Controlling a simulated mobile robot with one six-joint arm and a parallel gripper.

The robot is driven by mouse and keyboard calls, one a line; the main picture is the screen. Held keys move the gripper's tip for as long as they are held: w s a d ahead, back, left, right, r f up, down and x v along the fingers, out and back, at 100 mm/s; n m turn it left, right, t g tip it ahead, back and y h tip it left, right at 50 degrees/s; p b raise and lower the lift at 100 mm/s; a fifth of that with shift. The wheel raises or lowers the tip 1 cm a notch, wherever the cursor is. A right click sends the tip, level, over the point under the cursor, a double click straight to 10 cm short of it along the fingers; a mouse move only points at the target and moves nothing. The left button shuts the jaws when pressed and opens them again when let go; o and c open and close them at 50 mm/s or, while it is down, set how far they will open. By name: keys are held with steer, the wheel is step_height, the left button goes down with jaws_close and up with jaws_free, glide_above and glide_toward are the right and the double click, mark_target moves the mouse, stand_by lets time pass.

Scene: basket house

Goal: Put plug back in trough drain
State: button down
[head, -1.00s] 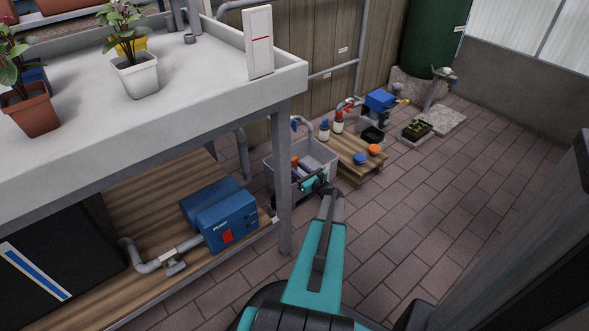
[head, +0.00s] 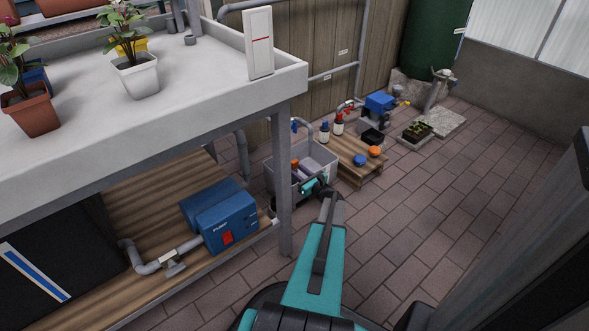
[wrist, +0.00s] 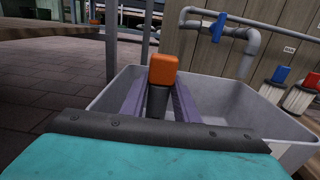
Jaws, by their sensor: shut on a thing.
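The grey trough (head: 322,160) stands on the floor beyond the bench leg. It also shows in the wrist view (wrist: 240,107) as an open tub around my gripper. My gripper (head: 304,173) reaches into the trough, pointing away from me, its teal wrist at the near wall. In the wrist view my gripper (wrist: 160,92) has its two purple-grey fingers shut on either side of a dark piece with an orange top, which I take for the plug (wrist: 164,70). Its orange end also shows in the head view (head: 295,163). The drain is hidden, and the plug's lower end cannot be seen.
A grey pipe with a blue-handled tap (wrist: 218,27) rises at the trough's back. The bench leg (head: 284,180) is close on the left. The paved floor at right is clear.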

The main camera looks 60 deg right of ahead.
steer(key=c, duration=1.4)
jaws_free()
steer(key=shift+f, duration=0.6)
steer(key=shift+a, duration=0.1)
steer(key=shift+a+r, duration=0.1)
steer(key=shift+r, duration=0.4)
steer(key=shift+r+p+v, duration=0.2)
steer(key=shift+p+v, duration=0.8)
steer(key=shift+v, duration=2)
steer(key=shift+r+p+v, duration=0.2)
steer(key=shift+p+v, duration=0.8)
steer(key=shift+v, duration=1.95)
steer(key=shift+s, duration=0.15)
